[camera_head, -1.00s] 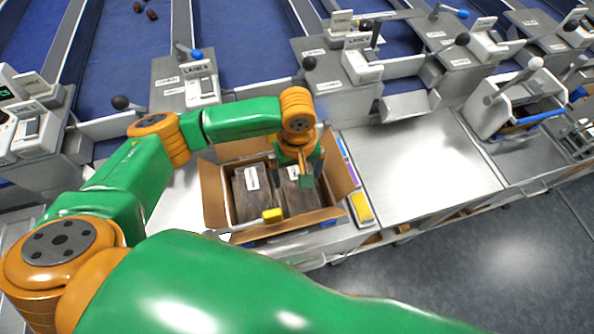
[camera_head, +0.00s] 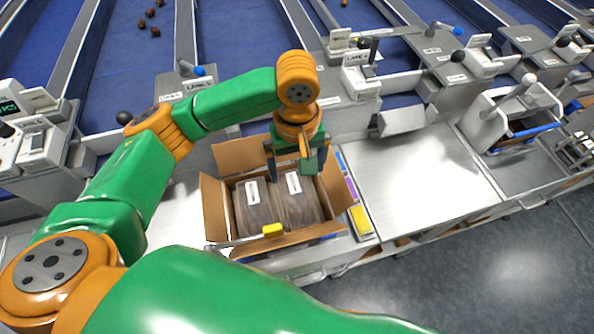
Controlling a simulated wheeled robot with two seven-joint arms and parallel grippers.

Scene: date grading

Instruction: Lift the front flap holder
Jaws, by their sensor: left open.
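An open cardboard box (camera_head: 212,212) stands on the metal bench with its flaps folded outward. Two dark packs with white labels lie side by side in it, a left pack (camera_head: 254,212) and a right pack (camera_head: 299,210). The front flap holder, a thin bar with a yellow end (camera_head: 273,230), lies along the box's front edge. My left gripper (camera_head: 297,172) is open and empty above the back of the box, pointing down, behind the holder and apart from it. My right gripper is not in view; a large green arm link of mine crosses the bottom.
A clear steel worktop (camera_head: 425,180) lies right of the box. A yellow block (camera_head: 361,222) and coloured strips sit against the box's right side. Grey lane stations with lever knobs line the back. A lever-handled bin (camera_head: 510,118) stands at the right.

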